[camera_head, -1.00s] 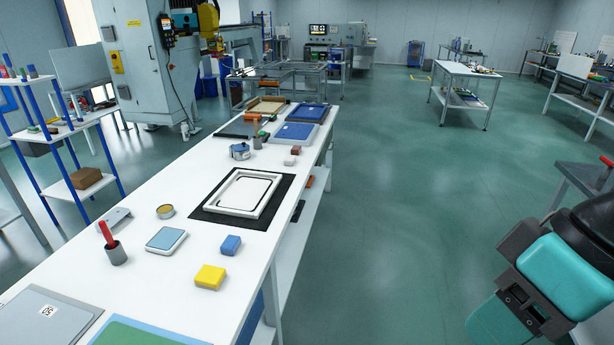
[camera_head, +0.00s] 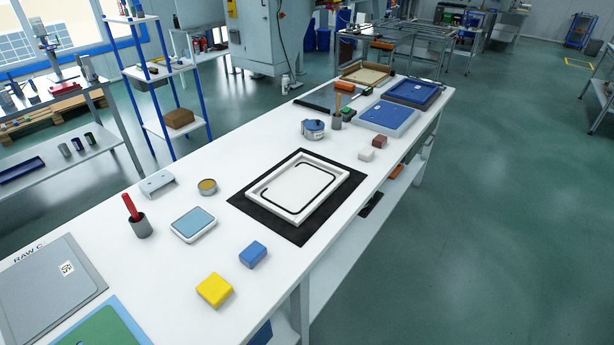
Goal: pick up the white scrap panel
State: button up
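A white panel (camera_head: 300,189) with a black rounded line on it lies in a raised white frame (camera_head: 292,217) on a black mat (camera_head: 255,215), in the middle of the long white table. I cannot tell whether this is the scrap panel. A grey panel (camera_head: 40,290) marked "RAW C" with a small label lies at the near left, beside a green panel (camera_head: 98,332) with a blue border. My gripper is not in view.
Near the fixture stand a yellow block (camera_head: 215,290), a blue block (camera_head: 253,254), a blue-topped scale (camera_head: 194,223), a cup with a red handle (camera_head: 140,226) and a round tin (camera_head: 207,187). Blue trays (camera_head: 387,117) lie at the far end. The floor at right is clear.

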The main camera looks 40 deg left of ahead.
aim_at(293, 192)
jog(key=u, duration=0.35)
jog(key=i, duration=0.7)
jog(key=u, duration=1.1)
jog(key=i, duration=0.55)
jog(key=u, duration=0.5)
